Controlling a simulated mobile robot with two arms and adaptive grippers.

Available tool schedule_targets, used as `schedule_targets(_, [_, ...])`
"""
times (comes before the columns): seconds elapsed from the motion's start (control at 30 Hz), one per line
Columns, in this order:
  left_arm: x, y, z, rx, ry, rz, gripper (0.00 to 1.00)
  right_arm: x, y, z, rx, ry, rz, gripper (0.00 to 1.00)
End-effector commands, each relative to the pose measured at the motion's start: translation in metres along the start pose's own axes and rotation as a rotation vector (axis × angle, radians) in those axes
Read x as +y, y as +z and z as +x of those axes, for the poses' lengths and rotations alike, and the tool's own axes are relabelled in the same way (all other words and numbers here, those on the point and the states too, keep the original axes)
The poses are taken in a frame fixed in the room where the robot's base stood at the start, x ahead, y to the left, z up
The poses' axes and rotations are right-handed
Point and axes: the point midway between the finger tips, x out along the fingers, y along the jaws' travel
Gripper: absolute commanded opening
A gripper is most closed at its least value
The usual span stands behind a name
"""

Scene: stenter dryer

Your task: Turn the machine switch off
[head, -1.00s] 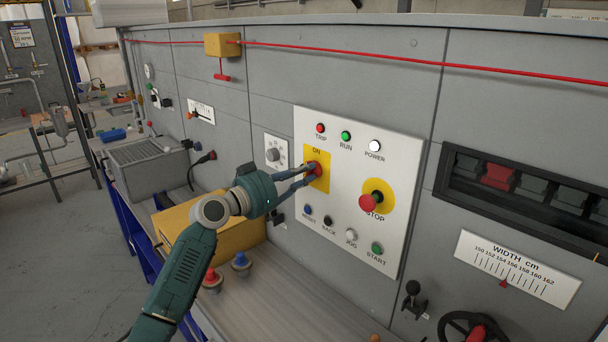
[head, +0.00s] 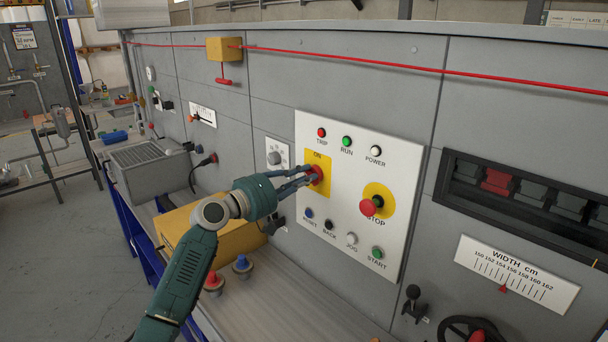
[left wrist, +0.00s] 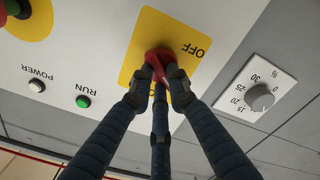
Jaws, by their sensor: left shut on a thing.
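The machine switch is a red knob (head: 318,173) on a yellow plate (head: 322,158) marked ON at its top, at the upper left of the white control panel (head: 345,232). The left wrist view shows the red knob (left wrist: 156,58) upside down, with OFF readable on the plate (left wrist: 147,30). My left gripper (head: 311,177) is shut on the knob, its dark fingers around it in the wrist view (left wrist: 157,80). The fingers partly cover the knob and the plate's lower part in the head view. I cannot tell the knob's exact setting. My right gripper is out of view.
A red STOP button (head: 368,207) on a yellow disc sits right of the switch. Trip, run and power lamps are above; several small buttons are below. A grey dial (head: 275,158) is left of the panel. A yellow box (head: 225,240) stands below my left gripper.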

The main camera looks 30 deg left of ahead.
Motion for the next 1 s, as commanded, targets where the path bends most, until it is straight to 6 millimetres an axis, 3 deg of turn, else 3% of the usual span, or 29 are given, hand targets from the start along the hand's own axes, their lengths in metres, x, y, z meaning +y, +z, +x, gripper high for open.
schedule_targets(0.5, [-0.001, -0.004, 0.000, 0.004, 0.002, -0.441, 0.00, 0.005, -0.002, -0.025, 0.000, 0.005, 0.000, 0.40])
schedule_targets(1.0, [-0.004, -0.004, -0.001, 0.005, 0.001, -0.612, 0.00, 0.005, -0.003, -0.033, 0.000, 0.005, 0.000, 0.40])
